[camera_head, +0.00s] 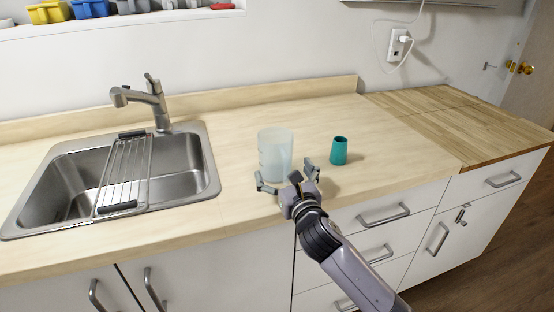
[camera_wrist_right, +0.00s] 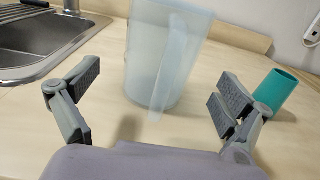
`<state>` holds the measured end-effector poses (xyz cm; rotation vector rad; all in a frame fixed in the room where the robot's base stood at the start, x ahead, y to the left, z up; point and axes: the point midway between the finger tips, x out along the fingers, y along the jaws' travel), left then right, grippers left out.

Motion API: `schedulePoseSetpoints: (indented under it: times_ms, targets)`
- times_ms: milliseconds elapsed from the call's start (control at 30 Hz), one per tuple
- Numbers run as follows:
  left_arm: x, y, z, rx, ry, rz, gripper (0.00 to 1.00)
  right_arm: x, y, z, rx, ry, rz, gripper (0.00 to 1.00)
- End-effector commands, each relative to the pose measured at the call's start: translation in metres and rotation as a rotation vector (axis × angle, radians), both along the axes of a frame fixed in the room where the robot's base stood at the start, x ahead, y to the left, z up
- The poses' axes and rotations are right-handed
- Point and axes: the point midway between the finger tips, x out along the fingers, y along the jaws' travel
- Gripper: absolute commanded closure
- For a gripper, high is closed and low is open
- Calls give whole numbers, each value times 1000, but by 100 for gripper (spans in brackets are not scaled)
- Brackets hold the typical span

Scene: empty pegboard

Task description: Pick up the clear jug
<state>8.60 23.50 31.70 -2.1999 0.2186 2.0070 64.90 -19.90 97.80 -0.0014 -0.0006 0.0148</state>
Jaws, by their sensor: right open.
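The clear jug (camera_head: 275,153) is a translucent, pale bluish container standing upright on the wooden counter, right of the sink. In the right wrist view the jug (camera_wrist_right: 165,55) stands ahead, with its handle strip facing the camera. My right gripper (camera_head: 287,178) is open at the near side of the jug. In the wrist view its fingers (camera_wrist_right: 158,90) are spread wide, one on each side of the jug's line, with nothing held between them. I cannot tell whether any finger touches the jug. My left gripper does not show.
A teal cup (camera_head: 339,150) stands right of the jug, and shows behind the right-hand finger in the wrist view (camera_wrist_right: 277,92). A steel sink (camera_head: 185,165) with a drying rack (camera_head: 125,172) lies to the left. The counter (camera_head: 400,150) further right is clear.

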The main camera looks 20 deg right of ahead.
Motion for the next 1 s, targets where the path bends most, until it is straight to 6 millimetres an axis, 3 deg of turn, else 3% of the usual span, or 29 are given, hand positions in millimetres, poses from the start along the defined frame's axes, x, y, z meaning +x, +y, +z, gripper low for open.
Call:
schedulePoseSetpoints:
  times_ms: [233,533,1000]
  targets:
    - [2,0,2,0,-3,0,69,36,0,-1,4,0,0,3]
    - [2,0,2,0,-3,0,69,41,0,-1,1,0,1,3]
    - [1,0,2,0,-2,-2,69,40,0,-1,1,1,1,34]
